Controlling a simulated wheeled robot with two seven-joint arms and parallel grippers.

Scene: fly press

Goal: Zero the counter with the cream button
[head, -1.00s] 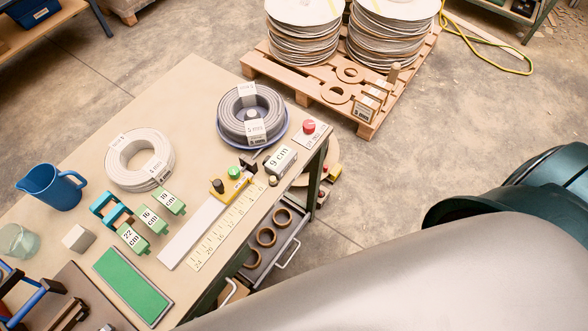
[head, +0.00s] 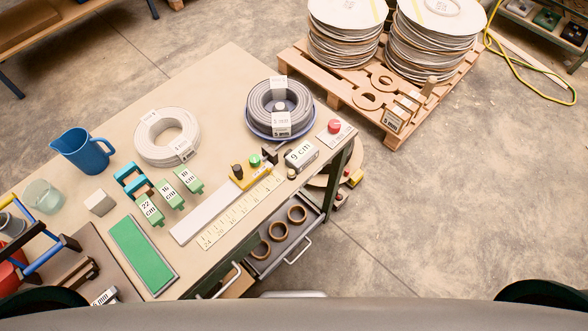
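The counter (head: 301,154) is a small pale box reading "9 cm" at the right edge of the bench. A small round cream-topped button (head: 291,173) sits just in front of it, beside the measuring strip's upper end. A red button (head: 334,126) is on a plate farther right. Neither of my grippers shows in the head view, and nothing touches the counter or the cream button.
The bench (head: 218,75) holds a grey cable coil (head: 280,108), a white coil (head: 167,136), a blue jug (head: 82,151), green length blocks (head: 170,194) and a green mat (head: 142,254). An open drawer (head: 300,238) with brown rings juts from the front.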

